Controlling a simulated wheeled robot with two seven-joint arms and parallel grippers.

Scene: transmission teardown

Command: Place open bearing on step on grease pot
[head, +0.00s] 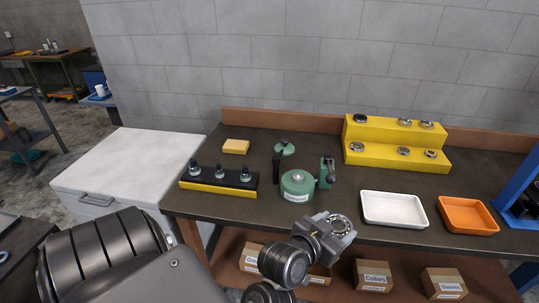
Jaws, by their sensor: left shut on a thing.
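My left gripper (337,230) is shut on a silver ring-shaped bearing (340,223), held over the table's front edge. The bearing's centre looks open. The green grease pot (297,187), a round drum with a pale label, stands on the table up and left of the gripper, apart from it. A yellow two-level step stand (373,136) is at the back right, with several rings and bearings on its upper and lower levels. My right gripper is not in view.
A white tray (393,221) and an orange tray (466,229) lie right of the gripper. A black-and-yellow rack (218,190) with dark-topped parts, a yellow block (235,146) and a green tool (327,172) surround the pot. Labelled boxes (373,275) sit on the shelf below.

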